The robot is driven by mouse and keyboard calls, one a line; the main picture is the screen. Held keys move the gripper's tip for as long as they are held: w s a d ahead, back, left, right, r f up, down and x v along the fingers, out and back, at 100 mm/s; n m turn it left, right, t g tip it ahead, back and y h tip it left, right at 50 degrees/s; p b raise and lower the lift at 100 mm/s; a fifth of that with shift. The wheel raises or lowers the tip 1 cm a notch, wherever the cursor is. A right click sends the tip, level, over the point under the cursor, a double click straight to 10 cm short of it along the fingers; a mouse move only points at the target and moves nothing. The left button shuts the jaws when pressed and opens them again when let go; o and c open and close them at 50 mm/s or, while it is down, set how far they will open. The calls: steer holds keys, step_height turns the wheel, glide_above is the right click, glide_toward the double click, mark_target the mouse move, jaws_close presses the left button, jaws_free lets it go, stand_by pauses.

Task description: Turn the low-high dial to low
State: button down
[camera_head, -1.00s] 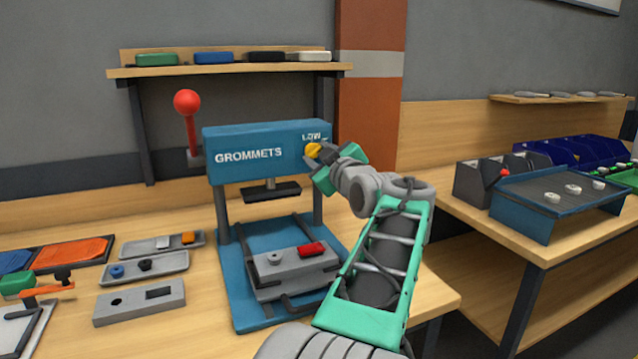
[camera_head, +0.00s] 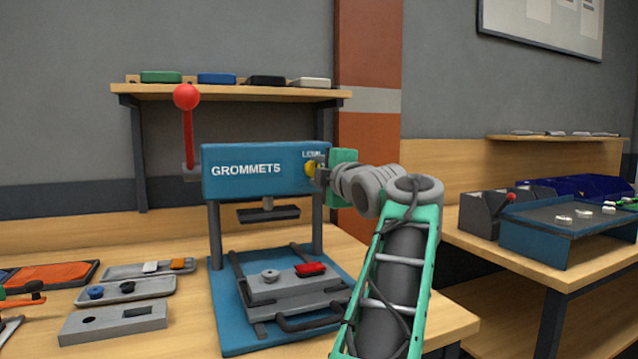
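The yellow low-high dial (camera_head: 310,169) is on the right part of the front of the blue press head (camera_head: 232,155), which is marked GROMMETS. A small white label sits just above the dial and is too blurred to read fully. My gripper (camera_head: 322,169) is at the dial from the right, its green finger part beside the press head's right end. The fingers partly cover the dial, so I cannot tell whether they are closed on it or which way it points.
The red-knobbed lever (camera_head: 187,98) stands at the press's left side. A grey fixture (camera_head: 290,292) with a red block lies on the press base. Small grey trays (camera_head: 125,290) lie to the left. A shelf (camera_head: 230,93) with coloured blocks is behind the press.

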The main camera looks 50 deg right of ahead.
steer(key=shift+n+b, duration=0.35)
steer(key=shift+n, duration=0.15)
steer(key=c, duration=0.9)
jaws_free()
steer(key=v, duration=0.7)
steer(key=shift+s+a, duration=0.15)
steer(key=shift+s, duration=0.2)
steer(key=shift+w, duration=0.1)
